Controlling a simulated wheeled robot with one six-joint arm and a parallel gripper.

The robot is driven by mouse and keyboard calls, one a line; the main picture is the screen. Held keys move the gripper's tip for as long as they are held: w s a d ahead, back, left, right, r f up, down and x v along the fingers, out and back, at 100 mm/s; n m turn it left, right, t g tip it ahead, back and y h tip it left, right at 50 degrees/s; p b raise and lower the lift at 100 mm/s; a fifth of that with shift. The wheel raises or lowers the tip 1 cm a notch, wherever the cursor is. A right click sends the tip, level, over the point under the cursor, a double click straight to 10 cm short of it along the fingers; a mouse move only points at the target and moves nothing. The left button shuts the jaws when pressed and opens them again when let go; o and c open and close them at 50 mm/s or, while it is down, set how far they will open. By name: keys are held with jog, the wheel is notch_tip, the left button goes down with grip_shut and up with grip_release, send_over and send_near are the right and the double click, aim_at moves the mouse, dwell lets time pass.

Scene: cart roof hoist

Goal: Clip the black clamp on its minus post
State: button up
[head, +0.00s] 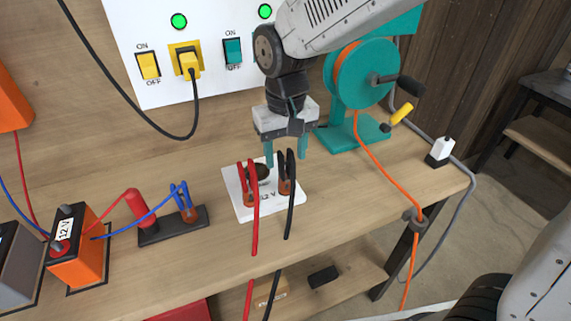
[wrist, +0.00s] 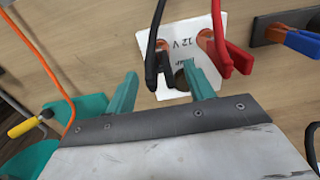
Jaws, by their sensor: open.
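The white plate marked 12 V (head: 241,205) lies on the bench with two copper-coloured posts. The black clamp (head: 290,190) is at the right-hand post (head: 283,187), its cable hanging over the bench front. It also shows in the wrist view (wrist: 152,66), by its post. The pictures suggest its jaws are around that post; how firmly they grip is not clear. The red clamp (head: 254,190) is at the left-hand post. My gripper (head: 286,156) is open and empty, just above and behind the black clamp. In the wrist view its teal fingers (wrist: 164,82) stand apart.
A dark round knob (head: 260,171) sits on the plate between the posts. A teal cable reel (head: 362,75) stands behind right, its orange cable running over the bench edge. Left are a dark block with red and blue clamps (head: 172,226) and an orange battery (head: 78,255).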

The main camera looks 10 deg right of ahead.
jog(key=shift+r, duration=1.45)
jog(key=shift+s, duration=0.1)
jog(key=s+d+r+m, duration=0.1)
jog(key=s+d+r, duration=0.1)
jog(key=s+d, duration=0.7)
jog(key=s+d+r+m+t, duration=0.1)
jog(key=s+d+r+m, duration=0.1)
jog(key=s+d, duration=0.8)
jog(key=shift+d+r, duration=0.4)
jog(key=shift+d, duration=0.45)
